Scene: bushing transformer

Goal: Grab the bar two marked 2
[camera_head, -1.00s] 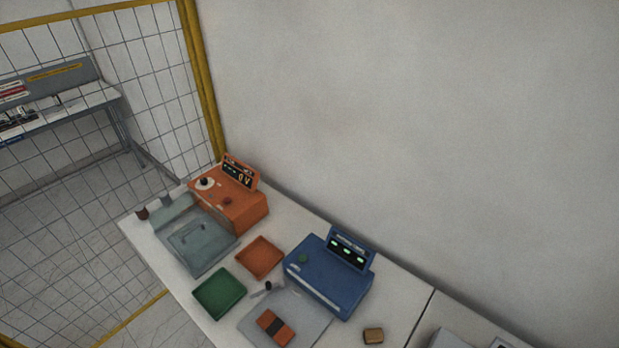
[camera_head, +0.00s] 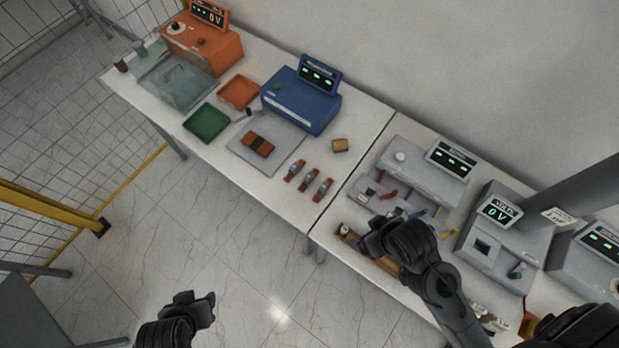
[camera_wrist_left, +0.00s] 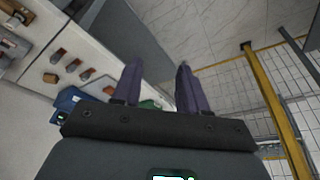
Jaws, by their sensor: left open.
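Three small orange-brown bars with grey middles lie in a row near the front edge of the white table: left bar (camera_head: 294,170), middle bar (camera_head: 308,180) and right bar (camera_head: 323,188). Their marks are too small to read. My left gripper (camera_head: 197,299) is open and empty over the floor, apart from the bars and in front of the table. In the left wrist view its two fingers (camera_wrist_left: 158,78) are spread, and the bars (camera_wrist_left: 73,66) lie to their left. My right gripper (camera_head: 375,232) is over the right-hand table; its jaws are unclear.
A blue device (camera_head: 300,100), a wooden block (camera_head: 340,145), a grey plate (camera_head: 280,132), a green tray (camera_head: 223,127) and an orange tray (camera_head: 254,97) share the table. Grey devices (camera_head: 420,175) stand on the right. A yellow-framed fence (camera_head: 40,205) is at left.

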